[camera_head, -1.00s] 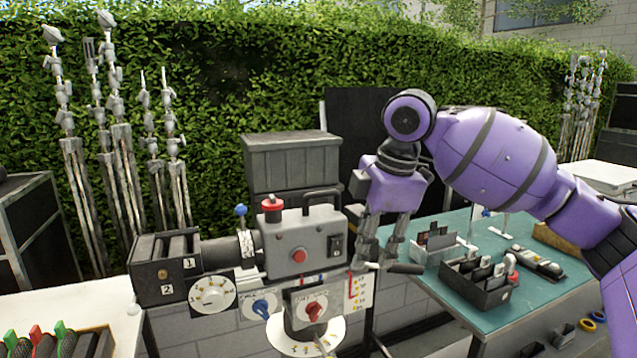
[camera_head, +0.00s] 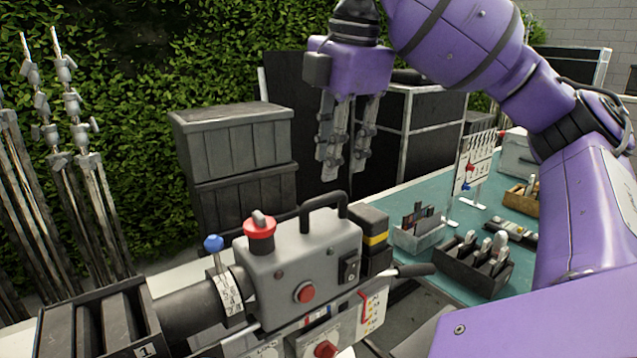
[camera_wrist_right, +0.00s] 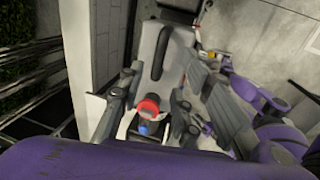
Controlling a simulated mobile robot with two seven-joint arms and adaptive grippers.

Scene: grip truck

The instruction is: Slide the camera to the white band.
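The camera (camera_head: 290,268) is a grey box with a dark top handle, a red knob on top, a red front button and a black lens and matte box to the left. It sits on a mount with a dial panel. Under its body is a small strip (camera_head: 318,319) with white, red and blue marks; which part is the white band I cannot tell surely. My right gripper (camera_head: 343,172) hangs above and behind the camera, fingers apart and empty. The right wrist view shows the camera (camera_wrist_right: 153,70) below, between the spread fingers (camera_wrist_right: 160,95). My left gripper is out of view.
A teal table (camera_head: 400,180) at the right holds small bins, a dark tray (camera_head: 472,268) and a chart stand (camera_head: 475,165). Dark stacked crates (camera_head: 235,150) stand behind the camera. Light stands and a hedge fill the left back. A black rod (camera_head: 415,270) juts right from the mount.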

